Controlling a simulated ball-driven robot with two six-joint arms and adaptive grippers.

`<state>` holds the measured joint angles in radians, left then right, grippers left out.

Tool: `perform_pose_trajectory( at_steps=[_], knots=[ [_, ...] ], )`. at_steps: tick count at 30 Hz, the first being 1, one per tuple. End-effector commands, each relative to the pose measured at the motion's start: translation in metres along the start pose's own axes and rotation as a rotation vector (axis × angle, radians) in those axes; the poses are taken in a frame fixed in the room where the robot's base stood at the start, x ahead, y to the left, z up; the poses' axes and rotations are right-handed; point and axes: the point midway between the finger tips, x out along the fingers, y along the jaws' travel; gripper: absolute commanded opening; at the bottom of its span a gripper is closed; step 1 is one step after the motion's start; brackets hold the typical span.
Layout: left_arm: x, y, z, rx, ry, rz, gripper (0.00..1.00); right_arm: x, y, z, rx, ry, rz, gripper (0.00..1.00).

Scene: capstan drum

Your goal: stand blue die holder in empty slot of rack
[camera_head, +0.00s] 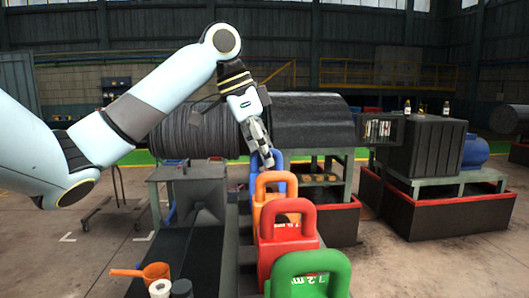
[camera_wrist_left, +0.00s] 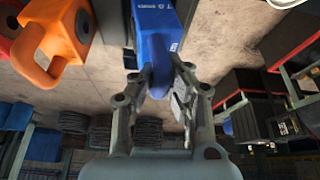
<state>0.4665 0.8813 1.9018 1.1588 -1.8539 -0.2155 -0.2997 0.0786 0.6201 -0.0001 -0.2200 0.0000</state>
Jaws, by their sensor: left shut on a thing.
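My left gripper (camera_head: 263,156) is shut on the top of the handle of the blue die holder (camera_head: 254,183). The blue holder is at the far end of the row, behind the orange holder (camera_head: 276,190), and looks about upright. In the left wrist view the blue holder (camera_wrist_left: 156,38) is between my fingers (camera_wrist_left: 160,85), apart from the orange holder (camera_wrist_left: 58,38). The red holder (camera_head: 288,248) and green holder (camera_head: 310,285) stand nearer in the rack (camera_head: 229,250). The blue holder's foot is hidden, so I cannot tell whether it is seated. My right gripper is not in view.
A dark bench (camera_head: 180,240) left of the rack carries an orange ladle (camera_head: 155,271) and small pots. A large wire-wound drum (camera_head: 190,132) stands behind. A dark machine cabinet (camera_head: 425,147) on a red-edged base is at the right, with open floor before it.

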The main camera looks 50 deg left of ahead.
Motion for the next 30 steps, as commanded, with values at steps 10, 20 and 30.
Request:
perform_pose_trajectory(
  at_steps=[10,20,30],
  knots=[
    [0.006,0.000,0.002,0.000,0.000,0.001,0.00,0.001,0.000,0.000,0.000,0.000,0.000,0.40],
    [0.011,0.001,0.005,-0.001,-0.003,0.003,0.00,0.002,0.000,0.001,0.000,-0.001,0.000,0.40],
    [0.012,0.001,0.005,-0.002,-0.004,0.005,0.15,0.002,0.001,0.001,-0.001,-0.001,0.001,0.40]
  ],
)
